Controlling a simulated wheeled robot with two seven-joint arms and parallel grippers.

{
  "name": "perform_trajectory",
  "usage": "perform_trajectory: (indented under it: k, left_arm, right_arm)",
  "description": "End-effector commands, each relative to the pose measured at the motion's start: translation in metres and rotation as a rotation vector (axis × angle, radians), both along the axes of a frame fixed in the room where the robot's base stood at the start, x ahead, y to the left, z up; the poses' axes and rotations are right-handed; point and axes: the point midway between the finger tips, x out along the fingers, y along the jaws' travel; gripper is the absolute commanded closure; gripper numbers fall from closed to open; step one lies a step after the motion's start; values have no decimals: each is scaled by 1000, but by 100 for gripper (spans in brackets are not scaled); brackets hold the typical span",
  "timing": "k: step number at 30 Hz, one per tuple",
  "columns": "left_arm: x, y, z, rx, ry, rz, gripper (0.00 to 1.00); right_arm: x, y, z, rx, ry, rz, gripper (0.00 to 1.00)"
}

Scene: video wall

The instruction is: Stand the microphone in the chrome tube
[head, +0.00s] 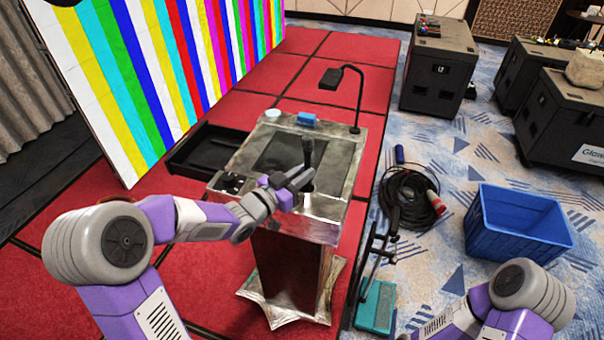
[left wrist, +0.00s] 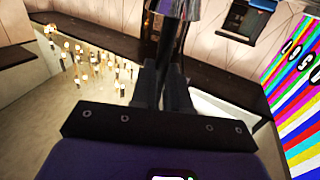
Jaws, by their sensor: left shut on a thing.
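The microphone (head: 308,149) is a slim dark stick, upright above the top of the lectern. My left gripper (head: 300,178) is shut on it, with its upper part standing above the jaws. In the left wrist view, which looks upside down, the dark microphone shaft (left wrist: 170,48) runs between the fingers (left wrist: 163,90). A shiny chrome piece, apparently the chrome tube (left wrist: 184,9), shows at that view's top edge. In the head view the tube is mostly hidden by my gripper. I cannot tell whether the microphone's lower end is inside it. My right gripper is out of view.
A striped video wall (head: 150,70) stands behind left. A cable coil (head: 410,200), a blue crate (head: 515,228) and black cases (head: 437,70) stand right.

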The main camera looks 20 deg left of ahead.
Motion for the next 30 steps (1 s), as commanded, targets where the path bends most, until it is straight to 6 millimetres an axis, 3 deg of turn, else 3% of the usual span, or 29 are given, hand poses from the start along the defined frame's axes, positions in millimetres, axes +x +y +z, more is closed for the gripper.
perform_trajectory:
  k: [1, 7, 17, 30]
  left_arm:
    - [0, 0, -1, 0, -2, 0, 83]
    - [0, 0, 0, 0, -1, 0, 55]
    - [-4, 3, -1, 0, 1, 2, 55]
    - [-60, 33, 0, 1, 0, 3, 55]
  right_arm:
    - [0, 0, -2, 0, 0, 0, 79]
    - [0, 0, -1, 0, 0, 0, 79]
    - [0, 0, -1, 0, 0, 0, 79]
    - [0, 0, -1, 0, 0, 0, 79]
